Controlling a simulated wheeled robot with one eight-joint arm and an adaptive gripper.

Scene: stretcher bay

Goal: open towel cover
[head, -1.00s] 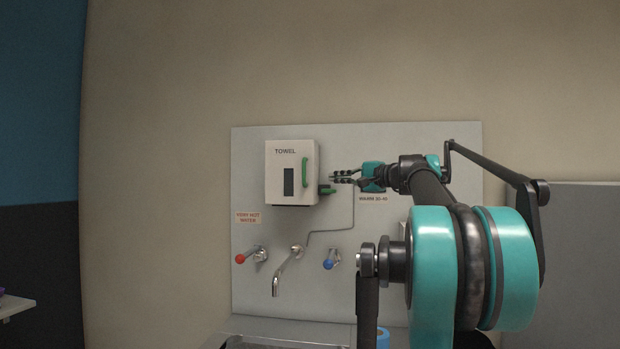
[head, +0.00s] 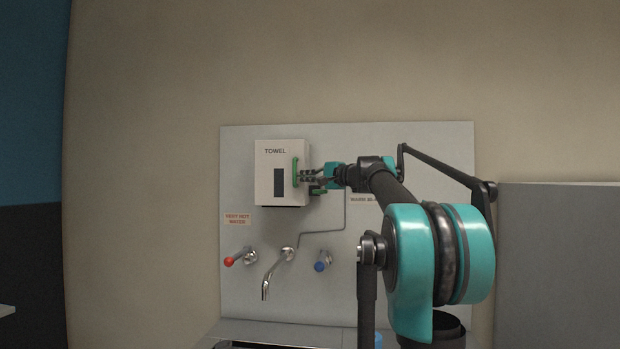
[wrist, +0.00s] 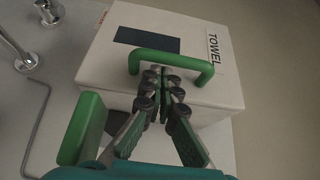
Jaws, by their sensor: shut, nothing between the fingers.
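The white towel box (head: 283,186) hangs on the grey wall panel, with TOWEL printed on its front cover and a dark window in it. Its green bar handle (head: 295,172) is on the cover's right edge; it also shows in the wrist view (wrist: 190,60). The cover appears closed. My gripper (head: 304,178) is at the box's right side, beside the handle. In the wrist view my gripper (wrist: 160,76) has its fingertips together at the handle bar, partly overlapping it in the picture; I cannot tell whether they touch it. Nothing shows between the fingers.
Below are a red-tipped tap (head: 240,257), a spout (head: 277,270) and a blue-tipped tap (head: 322,262). A thin grey pipe (head: 343,215) runs along the panel.

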